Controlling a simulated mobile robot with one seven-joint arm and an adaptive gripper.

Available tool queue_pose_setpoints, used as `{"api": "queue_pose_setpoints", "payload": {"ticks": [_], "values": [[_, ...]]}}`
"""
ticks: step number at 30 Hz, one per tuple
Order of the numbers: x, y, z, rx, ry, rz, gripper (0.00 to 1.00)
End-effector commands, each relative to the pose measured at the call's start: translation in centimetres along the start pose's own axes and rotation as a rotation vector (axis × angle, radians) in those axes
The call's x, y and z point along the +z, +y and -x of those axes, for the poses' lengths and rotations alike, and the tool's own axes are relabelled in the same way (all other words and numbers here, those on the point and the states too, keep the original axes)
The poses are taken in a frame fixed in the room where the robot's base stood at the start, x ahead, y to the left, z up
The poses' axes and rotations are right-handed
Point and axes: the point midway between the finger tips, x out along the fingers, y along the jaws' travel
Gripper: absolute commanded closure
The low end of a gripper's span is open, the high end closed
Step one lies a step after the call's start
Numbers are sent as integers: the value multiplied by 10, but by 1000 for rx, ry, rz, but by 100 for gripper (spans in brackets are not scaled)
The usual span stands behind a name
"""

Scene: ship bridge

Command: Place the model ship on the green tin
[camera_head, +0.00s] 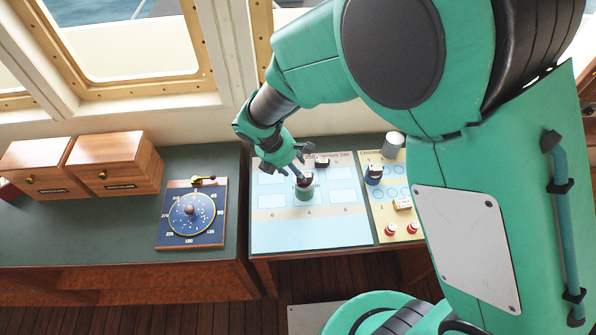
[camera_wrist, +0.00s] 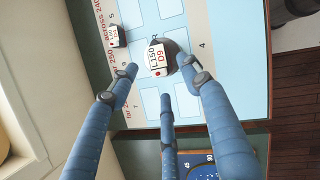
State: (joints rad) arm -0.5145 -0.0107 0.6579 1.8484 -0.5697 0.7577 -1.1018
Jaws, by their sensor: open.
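The green tin (camera_head: 304,195) stands upright on the pale blue chart board. A small dark model ship (camera_head: 305,181) with a white label appears to rest on its top; in the wrist view this ship (camera_wrist: 159,57) shows the label "L150 D9". My gripper (camera_head: 301,164) is open just above and behind the tin. In the wrist view its blue fingers (camera_wrist: 164,80) are spread around the near side of the ship, with gaps visible. The tin is mostly hidden under the ship there. Exact contact between ship and tin is hard to tell.
Another dark labelled ship (camera_head: 321,162) sits behind the tin. A compass plate (camera_head: 191,229) and wooden boxes (camera_head: 115,163) are at left.

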Motion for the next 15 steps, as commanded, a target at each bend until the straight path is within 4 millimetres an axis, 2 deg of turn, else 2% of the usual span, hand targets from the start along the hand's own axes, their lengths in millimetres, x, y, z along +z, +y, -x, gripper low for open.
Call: {"api": "queue_pose_setpoints", "payload": {"ticks": [9,15], "values": [[0,1,55,3,0,-1,52],[0,1,77,2,0,0,52]]}}
